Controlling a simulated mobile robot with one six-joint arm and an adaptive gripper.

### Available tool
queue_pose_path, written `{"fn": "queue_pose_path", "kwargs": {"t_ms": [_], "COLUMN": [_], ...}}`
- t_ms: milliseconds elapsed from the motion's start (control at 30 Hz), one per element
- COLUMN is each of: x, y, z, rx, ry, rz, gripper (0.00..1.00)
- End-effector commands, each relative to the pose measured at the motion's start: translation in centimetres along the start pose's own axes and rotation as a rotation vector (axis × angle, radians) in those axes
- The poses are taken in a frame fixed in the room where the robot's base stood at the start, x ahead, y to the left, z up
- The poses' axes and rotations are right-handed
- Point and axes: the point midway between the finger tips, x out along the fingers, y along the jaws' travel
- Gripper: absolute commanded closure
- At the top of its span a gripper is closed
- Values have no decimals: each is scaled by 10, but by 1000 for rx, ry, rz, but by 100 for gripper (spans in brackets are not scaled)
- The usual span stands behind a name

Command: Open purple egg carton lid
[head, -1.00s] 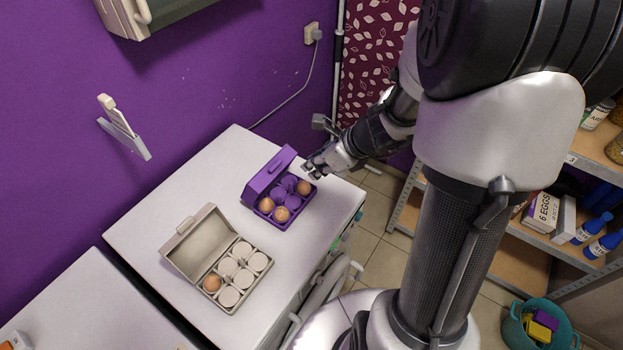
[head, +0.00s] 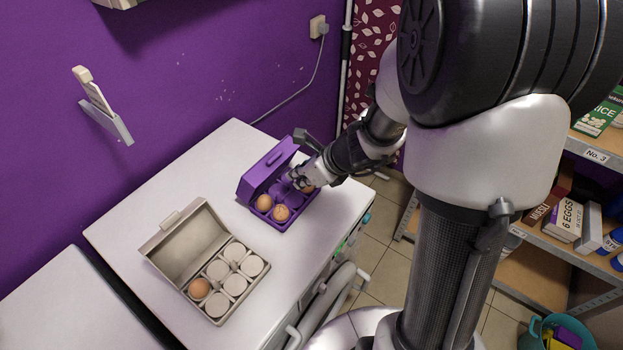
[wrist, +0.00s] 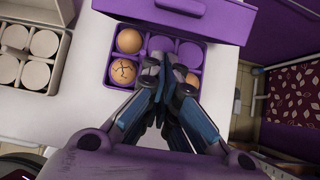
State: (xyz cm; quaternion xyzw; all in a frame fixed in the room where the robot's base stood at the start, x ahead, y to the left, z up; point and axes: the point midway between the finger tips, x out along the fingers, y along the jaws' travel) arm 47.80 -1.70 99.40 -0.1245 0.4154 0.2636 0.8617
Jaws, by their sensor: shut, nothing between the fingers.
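The purple egg carton (head: 284,224) sits on the white worktop with its lid (head: 262,168) raised at the back. The lid also shows at the top of the wrist view (wrist: 212,20). Brown eggs (head: 264,202) lie in some cups, and other cups are empty. One egg (wrist: 123,71) has dark crack-like lines. My gripper (head: 297,180) is over the carton's open tray, in front of the lid. In the wrist view its fingers (wrist: 161,62) are together and hold nothing. They hide some of the cups and part of an egg on the right.
A grey egg carton (head: 177,249), open, with one brown egg (head: 199,288) and several pale cups, stands to the left on the worktop (head: 135,205). A purple wall (head: 230,60) rises behind. Shelves (head: 540,275) stand to the right. The worktop's left back is clear.

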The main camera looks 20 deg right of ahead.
Motion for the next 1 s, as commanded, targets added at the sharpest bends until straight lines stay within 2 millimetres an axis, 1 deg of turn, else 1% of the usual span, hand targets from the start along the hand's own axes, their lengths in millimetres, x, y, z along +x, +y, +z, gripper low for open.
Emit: {"fn": "queue_pose_path", "kwargs": {"t_ms": [33, 200, 367, 767, 1000], "x": [-2, 2, 3, 3, 2], "y": [0, -1, -1, -1, -1], "z": [15, 32, 36, 38, 45], "rx": [-8, -5, -3, -3, -3], "ry": [-6, -5, -5, 0, 36], "rz": [-1, -3, -3, -3, -2], "gripper": [100, 100, 100, 100, 100]}}
